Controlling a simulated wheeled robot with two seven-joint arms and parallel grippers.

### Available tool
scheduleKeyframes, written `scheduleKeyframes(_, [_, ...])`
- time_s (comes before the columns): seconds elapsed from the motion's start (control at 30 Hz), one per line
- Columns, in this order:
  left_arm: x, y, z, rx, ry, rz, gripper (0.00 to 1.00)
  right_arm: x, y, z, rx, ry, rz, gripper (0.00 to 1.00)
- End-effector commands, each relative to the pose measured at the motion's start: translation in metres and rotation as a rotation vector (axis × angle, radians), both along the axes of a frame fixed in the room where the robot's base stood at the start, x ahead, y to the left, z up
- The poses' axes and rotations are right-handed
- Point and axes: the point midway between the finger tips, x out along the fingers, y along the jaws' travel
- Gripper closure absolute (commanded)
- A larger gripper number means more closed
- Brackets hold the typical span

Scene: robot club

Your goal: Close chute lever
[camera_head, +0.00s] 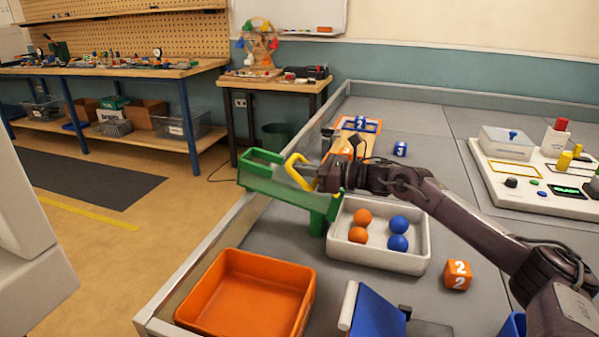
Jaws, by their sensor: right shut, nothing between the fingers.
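The green chute (272,182) stands at the left side of the grey table on a green post, sloping down toward the right. A yellow curved lever (297,170) rises at the chute's middle. My right gripper (324,179) is shut and empty, just right of the lever, with its arm coming in from the right. It is close to the lever, but I cannot tell whether they touch. The gripper and wrist hide part of the chute's lower end. My left gripper is not in view.
A white tray (378,261) with two orange and two blue balls sits below the chute's lower end. An empty orange bin (247,297), an orange numbered cube (457,275) and a blue flap (376,315) are nearer. A control panel (540,203) stands at right.

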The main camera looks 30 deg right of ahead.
Motion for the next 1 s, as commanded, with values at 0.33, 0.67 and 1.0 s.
scheduleKeyframes(0.33, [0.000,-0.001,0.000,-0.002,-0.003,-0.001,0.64,0.000,0.000,0.001,-0.001,-0.001,0.000,1.00])
scheduleKeyframes(0.67, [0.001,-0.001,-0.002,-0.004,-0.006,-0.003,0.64,-0.012,-0.012,-0.001,-0.003,0.003,-0.003,1.00])
scheduleKeyframes(1.0, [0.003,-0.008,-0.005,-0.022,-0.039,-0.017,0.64,-0.048,-0.044,-0.001,-0.003,0.004,-0.004,1.00])
